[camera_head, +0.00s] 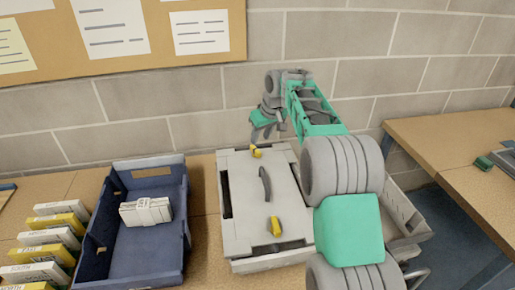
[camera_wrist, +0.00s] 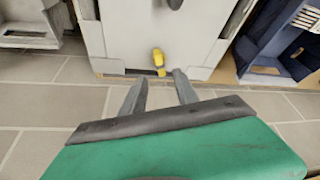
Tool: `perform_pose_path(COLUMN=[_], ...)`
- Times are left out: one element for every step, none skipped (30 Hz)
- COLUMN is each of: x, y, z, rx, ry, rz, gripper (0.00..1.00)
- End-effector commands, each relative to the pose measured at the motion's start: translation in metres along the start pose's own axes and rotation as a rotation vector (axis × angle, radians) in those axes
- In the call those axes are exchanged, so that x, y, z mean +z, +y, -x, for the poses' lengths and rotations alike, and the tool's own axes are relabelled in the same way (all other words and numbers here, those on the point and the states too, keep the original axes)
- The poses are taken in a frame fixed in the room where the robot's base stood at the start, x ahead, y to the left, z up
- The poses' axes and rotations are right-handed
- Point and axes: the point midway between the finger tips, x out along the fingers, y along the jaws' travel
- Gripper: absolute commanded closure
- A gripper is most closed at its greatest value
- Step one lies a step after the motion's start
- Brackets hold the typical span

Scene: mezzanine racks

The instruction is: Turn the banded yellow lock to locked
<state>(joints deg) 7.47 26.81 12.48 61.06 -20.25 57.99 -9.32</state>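A pale grey case (camera_head: 240,185) lies on the bench with a dark handle in the middle of its lid. One yellow lock (camera_head: 256,152) is at its far edge and another yellow lock (camera_head: 276,227) is at its near edge. Which one is banded is too small to tell. My gripper (camera_head: 262,138) is above the far edge, close to the far lock. In the wrist view my gripper (camera_wrist: 160,77) is open, its two fingers apart with nothing between them. The far lock (camera_wrist: 159,62) lies just beyond the fingertips, apart from them.
A dark blue bin (camera_head: 120,250) holding a pale banded bundle (camera_head: 146,211) stands left of the case. Several white and yellow boxes (camera_head: 48,236) line up further left. A grey tray (camera_head: 402,215) is right of the case, partly behind my arm. A block wall (camera_head: 200,125) rises behind.

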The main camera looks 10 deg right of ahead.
Motion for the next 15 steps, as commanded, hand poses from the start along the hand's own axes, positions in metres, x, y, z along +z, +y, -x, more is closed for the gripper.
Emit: perform_pose_path(x=[0.001,0.0,0.0,0.0,0.0,0.0,0.0,0.0,0.0,-0.001,-0.001,-0.001,-0.001,-0.001,-0.001], y=[-0.001,-0.001,-0.001,-0.001,-0.002,-0.002,-0.002,-0.001,-0.001,-0.001,-0.001,-0.001,-0.001,-0.001,-0.001], z=[-0.006,-0.01,-0.017,-0.022,-0.029,-0.036,-0.042,-0.048,-0.055,-0.059,-0.064,-0.068,-0.07,-0.073,-0.075], rx=[-0.002,-0.002,-0.002,-0.002,-0.002,-0.003,-0.003,-0.002,-0.001,-0.001,-0.001,-0.001,0.0,0.0,0.0], ry=[-0.003,-0.003,-0.004,-0.004,-0.004,-0.005,-0.005,-0.004,-0.004,-0.003,-0.002,-0.002,-0.002,-0.002,-0.001], rz=[0.005,0.004,0.003,0.002,0.002,0.002,0.002,0.001,0.001,0.0,0.0,0.0,0.0,0.0,0.0], gripper=[0.64,0.64,0.64,0.64,0.64,0.64,0.64,0.64,0.64,0.64,0.64,0.64,0.64,0.64,0.64])
